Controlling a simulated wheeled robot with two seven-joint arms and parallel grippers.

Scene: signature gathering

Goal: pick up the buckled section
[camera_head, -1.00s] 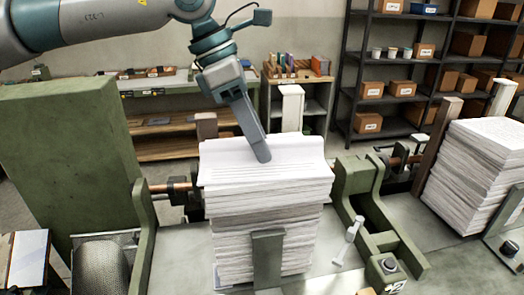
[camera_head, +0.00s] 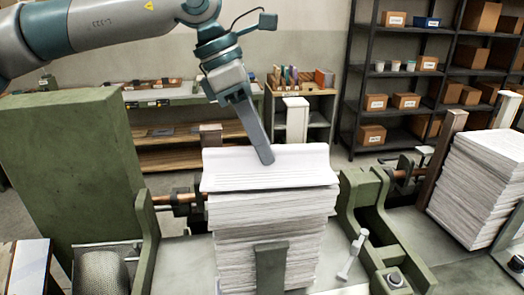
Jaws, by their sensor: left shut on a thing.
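A tall stack of printed paper sections (camera_head: 265,222) stands in the green machine in the middle of the head view. Its top section (camera_head: 285,176) is bent, with its back part raised and its front edge overhanging the stack. My left gripper (camera_head: 266,157) reaches down from above and is shut on the top section at its upper middle. The top section appears lifted slightly at the front left, with a small gap to the sheets below. My right gripper is not in view.
A green upright plate (camera_head: 269,268) stands at the stack's front. Green machine arms (camera_head: 148,235) flank it. A second paper stack (camera_head: 485,185) stands at the right. Shelves with boxes (camera_head: 373,135) are behind.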

